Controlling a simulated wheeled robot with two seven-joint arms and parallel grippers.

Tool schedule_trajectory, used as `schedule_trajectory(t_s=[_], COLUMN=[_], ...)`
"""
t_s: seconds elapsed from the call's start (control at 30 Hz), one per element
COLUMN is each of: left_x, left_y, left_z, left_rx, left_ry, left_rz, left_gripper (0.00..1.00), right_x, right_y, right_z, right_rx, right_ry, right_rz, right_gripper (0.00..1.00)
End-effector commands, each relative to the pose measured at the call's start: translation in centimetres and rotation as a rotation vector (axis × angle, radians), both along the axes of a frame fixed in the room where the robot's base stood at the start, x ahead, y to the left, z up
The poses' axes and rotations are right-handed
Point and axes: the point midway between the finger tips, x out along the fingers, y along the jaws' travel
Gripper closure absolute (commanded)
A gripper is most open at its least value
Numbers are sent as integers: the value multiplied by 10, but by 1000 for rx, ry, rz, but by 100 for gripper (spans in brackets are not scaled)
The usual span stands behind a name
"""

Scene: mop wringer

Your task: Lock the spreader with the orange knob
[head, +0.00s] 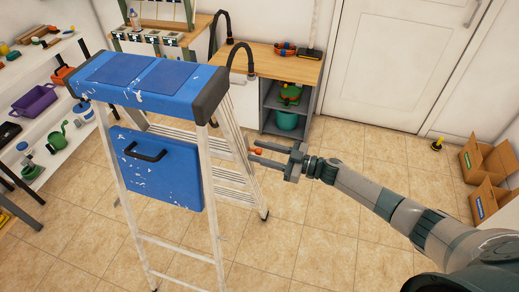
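A stepladder with a blue top (150,80) and pale metal rails stands open, left of centre. A blue panel (158,167) with a black handle hangs on its near side. The small orange knob (257,150) shows just right of the ladder's right rails. My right gripper (252,151) reaches in from the right, with its two fingers spread apart. The knob appears between the fingertips, near the upper one; I cannot tell whether they touch. The spreader is mostly hidden behind the near rail and the panel. My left gripper is out of view.
White shelves (50,110) with tools, a purple basket and a watering can stand at the left. A wooden-topped cabinet (275,65) stands behind the ladder. Open cardboard boxes (488,165) lie at the far right.

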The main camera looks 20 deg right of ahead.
Motion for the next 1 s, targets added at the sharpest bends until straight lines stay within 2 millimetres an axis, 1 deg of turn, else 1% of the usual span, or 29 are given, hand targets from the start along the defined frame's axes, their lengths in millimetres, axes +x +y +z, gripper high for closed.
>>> schedule_trajectory(t_s=[0.1, 0.37, 0.47, 0.5, 0.53, 0.8, 1.0], left_x=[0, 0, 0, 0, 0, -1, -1], left_y=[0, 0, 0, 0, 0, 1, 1], left_z=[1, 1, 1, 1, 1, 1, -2], left_rx=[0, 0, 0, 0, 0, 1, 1], left_ry=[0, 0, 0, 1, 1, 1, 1], left_rz=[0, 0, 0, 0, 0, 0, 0], left_gripper=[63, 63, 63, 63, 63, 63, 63], right_x=[3, 3, 3, 3, 3, 1, -6], right_y=[3, 3, 3, 3, 3, 4, 9], right_z=[1, 0, 0, 0, 0, -1, -5], right_rx=[-1, -1, -1, -1, -1, -4, -27], right_ry=[-1, -1, -1, -1, -1, -5, -37], right_rz=[0, 0, 0, 0, 0, 0, 0], right_gripper=[63, 63, 85, 94, 100, 100, 100])
